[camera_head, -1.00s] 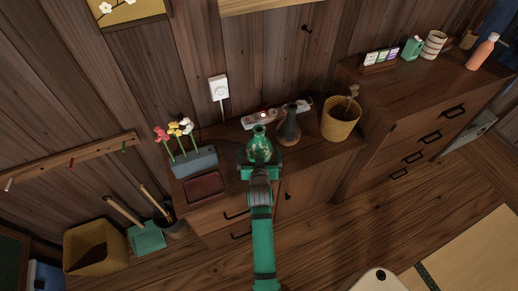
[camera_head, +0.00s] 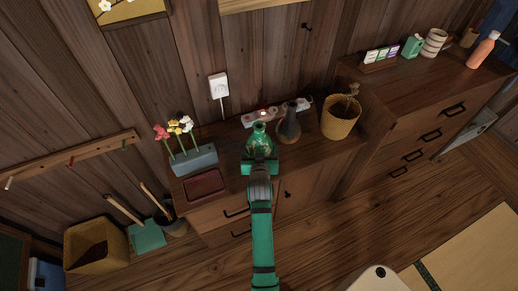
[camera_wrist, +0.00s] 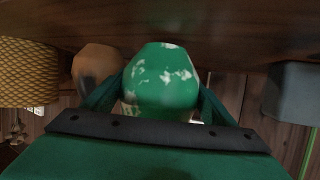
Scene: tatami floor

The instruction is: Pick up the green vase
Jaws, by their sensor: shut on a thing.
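The green vase (camera_head: 259,142) has a round body with pale patches and a narrow neck. It stands upright at the front of the low cabinet top in the head view. My gripper (camera_head: 260,163) reaches it from the front and is shut on its body. In the wrist view the vase (camera_wrist: 162,80) fills the middle, with a green finger of my gripper (camera_wrist: 160,108) on each side. I cannot tell whether its base touches the cabinet.
A dark brown vase (camera_head: 289,124) stands close on the right, with a yellow pot (camera_head: 341,117) beyond it. A grey flower planter (camera_head: 193,161) and a dark red tray (camera_head: 204,185) are on the left. A power strip (camera_head: 262,117) lies behind.

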